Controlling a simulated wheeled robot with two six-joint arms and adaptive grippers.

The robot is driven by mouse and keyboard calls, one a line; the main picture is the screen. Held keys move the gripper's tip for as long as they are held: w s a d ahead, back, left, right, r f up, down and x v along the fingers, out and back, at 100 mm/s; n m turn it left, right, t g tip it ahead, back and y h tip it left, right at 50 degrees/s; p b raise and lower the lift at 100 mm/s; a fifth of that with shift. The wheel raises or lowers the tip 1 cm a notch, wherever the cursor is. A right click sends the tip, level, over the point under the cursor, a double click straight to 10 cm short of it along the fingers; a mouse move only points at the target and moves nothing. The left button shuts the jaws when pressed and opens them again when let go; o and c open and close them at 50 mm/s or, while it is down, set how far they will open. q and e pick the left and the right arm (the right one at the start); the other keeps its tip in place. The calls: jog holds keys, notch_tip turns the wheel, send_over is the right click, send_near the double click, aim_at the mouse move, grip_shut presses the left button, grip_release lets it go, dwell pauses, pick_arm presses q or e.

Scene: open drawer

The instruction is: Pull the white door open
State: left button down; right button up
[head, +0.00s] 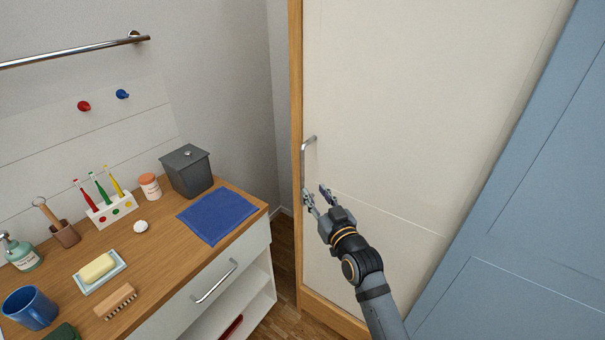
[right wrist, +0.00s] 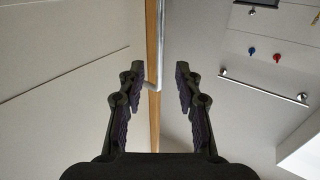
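The white door (head: 400,100) is a tall cream panel in a wooden frame and looks closed. Its vertical metal handle (head: 303,163) is near the left edge. My right gripper (head: 316,194) is open at the lower end of the handle. In the right wrist view the handle (right wrist: 159,45) runs between the two spread fingers of my right gripper (right wrist: 157,78), with a gap to each. I cannot tell how deep between the fingers it lies. The handle's lower end is partly hidden by a finger in the head view. My left gripper is out of view.
A wooden-topped counter (head: 165,245) with a drawer handle (head: 214,282) stands at the left, holding a blue cloth (head: 217,216), a grey box (head: 187,172) and toiletries. A blue panel (head: 530,220) stands at the right. A narrow floor gap lies between counter and door.

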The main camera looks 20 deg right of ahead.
aim_at(303, 176)
jog(key=w, duration=0.3)
jog(key=w+p, duration=0.1)
jog(key=w, duration=0.5)
jog(key=shift+w+a+p, duration=0.2)
jog(key=shift+a+p, duration=0.15)
jog(key=shift+w, duration=0.5)
jog(key=shift+c, duration=0.3)
grip_shut()
jog(key=shift+f, duration=0.1)
